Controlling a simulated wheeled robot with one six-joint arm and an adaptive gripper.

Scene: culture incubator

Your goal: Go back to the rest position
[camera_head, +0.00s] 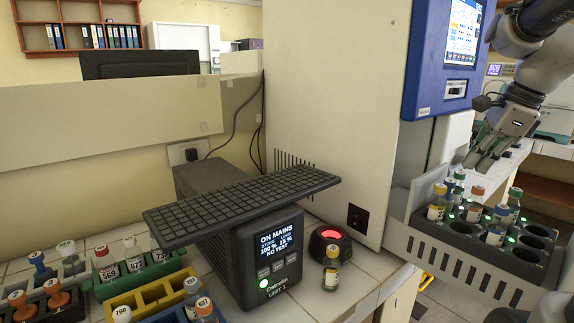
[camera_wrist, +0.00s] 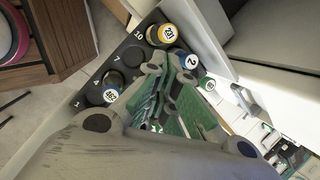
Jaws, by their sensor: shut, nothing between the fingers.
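My gripper (camera_head: 483,158) is at the right of the head view, above the pulled-out drawer (camera_head: 455,262) of the large incubator (camera_head: 325,110). In the wrist view my gripper (camera_wrist: 165,95) has its green-padded fingers together with nothing between them. The drawer holds a black rack (camera_head: 478,243) with several capped bottles upright in its holes and some empty holes at the near right. In the wrist view the rack (camera_wrist: 98,72) shows a bottle marked 462 (camera_wrist: 112,90) and a yellow-ringed one marked 201 (camera_wrist: 163,34). The fingers hide part of the rack.
A blue-framed screen (camera_head: 463,35) sits on the incubator front. Coloured racks (camera_head: 150,292) with bottles fill the left front. A bench lies behind my arm.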

